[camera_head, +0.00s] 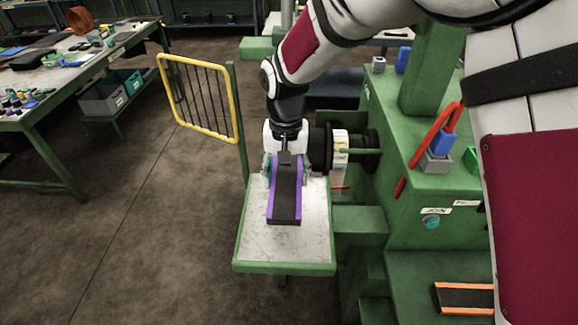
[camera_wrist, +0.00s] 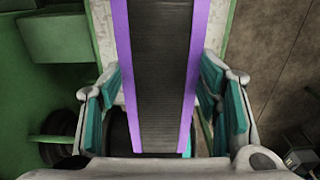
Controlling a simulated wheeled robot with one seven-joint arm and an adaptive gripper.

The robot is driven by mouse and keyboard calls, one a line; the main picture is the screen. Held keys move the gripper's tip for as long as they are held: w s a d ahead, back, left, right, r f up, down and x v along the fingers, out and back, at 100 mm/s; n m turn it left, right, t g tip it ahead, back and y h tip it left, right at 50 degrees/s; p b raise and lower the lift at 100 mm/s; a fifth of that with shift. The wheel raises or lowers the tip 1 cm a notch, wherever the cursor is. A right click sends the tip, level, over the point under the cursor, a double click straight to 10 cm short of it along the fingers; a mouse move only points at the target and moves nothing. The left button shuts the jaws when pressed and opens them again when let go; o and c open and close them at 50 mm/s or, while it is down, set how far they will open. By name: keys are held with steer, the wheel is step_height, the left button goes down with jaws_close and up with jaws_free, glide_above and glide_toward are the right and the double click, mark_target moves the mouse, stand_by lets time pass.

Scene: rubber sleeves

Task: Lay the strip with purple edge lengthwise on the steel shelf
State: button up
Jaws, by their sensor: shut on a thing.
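The dark strip with purple edges (camera_head: 286,198) is over the light-topped steel shelf (camera_head: 315,240), its length running along the shelf toward the front edge. My gripper (camera_head: 287,172) is at the strip's far part, with one finger on each side, shut on it. In the wrist view the strip (camera_wrist: 161,60) runs between the teal finger pads of my gripper (camera_wrist: 162,85). The strip looks about flat, and its near end stops short of the shelf's front edge. I cannot tell whether its underside touches the shelf. Its far end is hidden by my gripper.
A green machine (camera_head: 440,180) with a black roller (camera_head: 320,148) stands right of the shelf. A yellow barred guard (camera_head: 200,98) is at the left. An orange-edged strip (camera_head: 463,298) lies at lower right. The shelf's front part is bare.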

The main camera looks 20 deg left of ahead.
steer(key=b, duration=0.2)
glide_above(287, 215)
steer(key=f, duration=0.5)
steer(key=shift+w+f, duration=0.2)
steer(key=shift+f, duration=0.5)
steer(key=shift+s+f, duration=0.1)
steer(key=shift+f, duration=0.1)
steer(key=shift+s+f, duration=0.1)
steer(key=shift+f, duration=2)
steer(key=o, duration=1.2)
steer(key=shift+o, duration=0.2)
steer(key=shift+r, duration=0.1)
